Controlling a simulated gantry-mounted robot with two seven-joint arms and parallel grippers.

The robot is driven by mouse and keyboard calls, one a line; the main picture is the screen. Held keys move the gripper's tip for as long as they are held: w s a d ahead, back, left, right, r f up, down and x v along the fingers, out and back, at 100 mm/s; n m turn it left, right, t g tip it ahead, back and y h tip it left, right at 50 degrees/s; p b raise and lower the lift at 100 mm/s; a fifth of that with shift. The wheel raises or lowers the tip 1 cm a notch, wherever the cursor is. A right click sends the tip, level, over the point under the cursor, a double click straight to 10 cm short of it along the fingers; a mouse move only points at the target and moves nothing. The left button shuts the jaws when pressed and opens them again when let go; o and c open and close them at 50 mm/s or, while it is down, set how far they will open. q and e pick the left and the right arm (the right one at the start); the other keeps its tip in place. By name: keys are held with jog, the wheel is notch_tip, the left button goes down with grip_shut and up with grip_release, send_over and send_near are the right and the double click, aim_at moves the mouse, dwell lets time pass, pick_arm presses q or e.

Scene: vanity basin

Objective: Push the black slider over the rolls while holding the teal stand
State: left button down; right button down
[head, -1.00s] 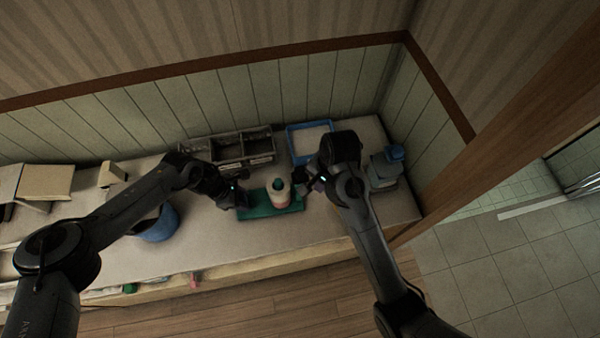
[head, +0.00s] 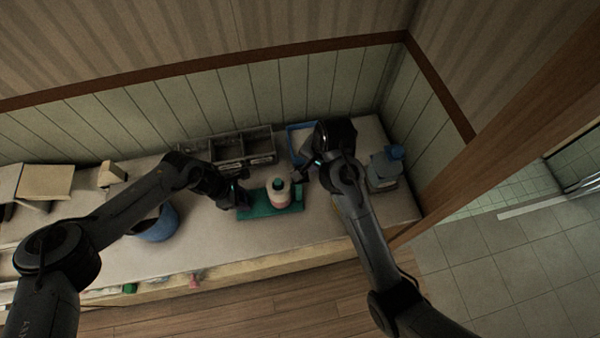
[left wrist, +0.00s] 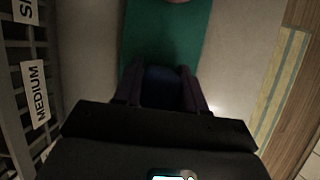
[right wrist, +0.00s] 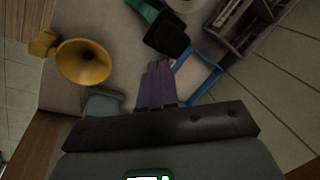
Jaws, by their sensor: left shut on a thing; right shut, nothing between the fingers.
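The teal stand (head: 258,208) lies flat on the counter, and a pale pink-white round piece with a green top, apparently the rolls (head: 279,194), stands on it. My left gripper (head: 240,198) is at the stand's left end. In the left wrist view its fingers (left wrist: 162,92) are closed around a dark blue part in line with the stand (left wrist: 165,40). My right gripper (head: 302,177) is shut and empty, behind and right of the stand. In the right wrist view a black block, apparently the slider (right wrist: 167,36), is beside the stand's end (right wrist: 143,12), apart from my right fingertips (right wrist: 157,68).
A grey compartment tray (head: 228,148) and a blue-rimmed tray (head: 296,130) are behind the stand. A blue bottle (head: 385,167) stands to the right. A yellow funnel (right wrist: 84,62) shows in the right wrist view. A blue bowl (head: 160,224) is at left.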

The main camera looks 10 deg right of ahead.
jog(key=shift+f, duration=1.6)
jog(key=shift+a, duration=0.15)
dwell(0.8)
jog(key=shift+a, duration=2.35)
jog(key=shift+d, duration=0.15)
jog(key=shift+r, duration=0.2)
jog(key=shift+r, duration=1.55)
